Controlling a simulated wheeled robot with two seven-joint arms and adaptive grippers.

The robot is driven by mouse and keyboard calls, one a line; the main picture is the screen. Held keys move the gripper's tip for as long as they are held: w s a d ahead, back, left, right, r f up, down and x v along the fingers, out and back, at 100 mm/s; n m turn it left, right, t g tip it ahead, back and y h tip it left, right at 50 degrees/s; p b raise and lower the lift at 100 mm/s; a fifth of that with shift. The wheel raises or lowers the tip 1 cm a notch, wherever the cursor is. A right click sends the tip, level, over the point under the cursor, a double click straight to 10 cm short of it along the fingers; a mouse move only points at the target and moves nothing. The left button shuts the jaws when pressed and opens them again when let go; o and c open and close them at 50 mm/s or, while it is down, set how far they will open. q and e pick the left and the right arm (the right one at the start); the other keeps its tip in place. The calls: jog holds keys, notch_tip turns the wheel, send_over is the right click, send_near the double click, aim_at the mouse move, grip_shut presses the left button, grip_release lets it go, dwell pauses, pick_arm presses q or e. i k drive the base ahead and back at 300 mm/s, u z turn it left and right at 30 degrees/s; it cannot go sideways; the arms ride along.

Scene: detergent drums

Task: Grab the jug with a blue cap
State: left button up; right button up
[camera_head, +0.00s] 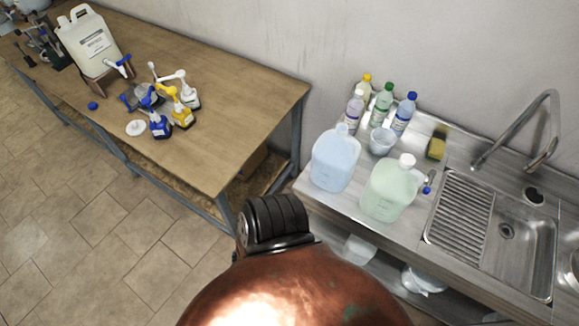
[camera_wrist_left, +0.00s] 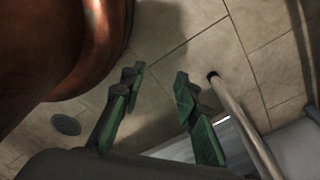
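A translucent light-blue jug (camera_head: 335,162) with a pale blue cap (camera_head: 341,130) stands upright on the steel sink counter in the head view. A pale green jug (camera_head: 390,192) with a white cap stands beside it, to the right and closer to the counter's front edge. My left gripper (camera_wrist_left: 158,84) shows only in the left wrist view. Its two green-padded fingers are apart with nothing between them, above the tiled floor. No jug shows in that wrist view. My right gripper is in neither view.
Several small bottles (camera_head: 384,102) and a clear cup (camera_head: 381,141) stand behind the jugs. A sponge (camera_head: 437,143), drain rack and sink (camera_head: 525,254) are to the right. A wooden table (camera_head: 215,148) holds a large canister (camera_head: 90,42). A metal leg (camera_wrist_left: 240,118) rises near my left gripper.

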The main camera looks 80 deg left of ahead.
aim_at(335, 154)
jog(key=k, duration=0.55)
jog(key=u, duration=2.5)
